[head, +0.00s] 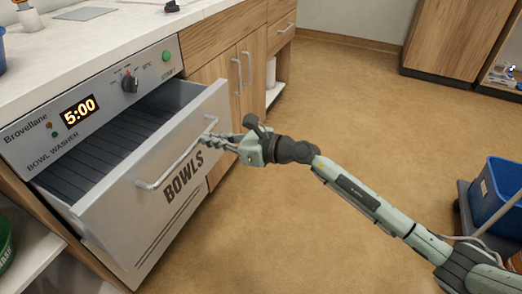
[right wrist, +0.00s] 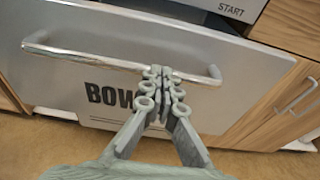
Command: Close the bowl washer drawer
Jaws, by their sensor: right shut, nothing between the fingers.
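The bowl washer drawer (head: 170,180) is pulled out of the washer below its control panel (head: 100,100), and its dark ribbed inside shows empty. Its silver front carries the word BOWLS and a bar handle (head: 175,165). The drawer front (right wrist: 200,50) and handle (right wrist: 90,60) also fill much of the right wrist view. My right gripper (head: 207,140) is shut with nothing between its fingers. Its fingertips (right wrist: 162,75) are at the right part of the handle; whether they touch it I cannot tell. My left gripper is not in view.
Wooden cabinets (head: 235,75) stand right of the washer under a white counter (head: 105,40). A green bin (head: 5,245) is at the lower left. A blue bin (head: 495,190) stands at the right. The floor between is clear.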

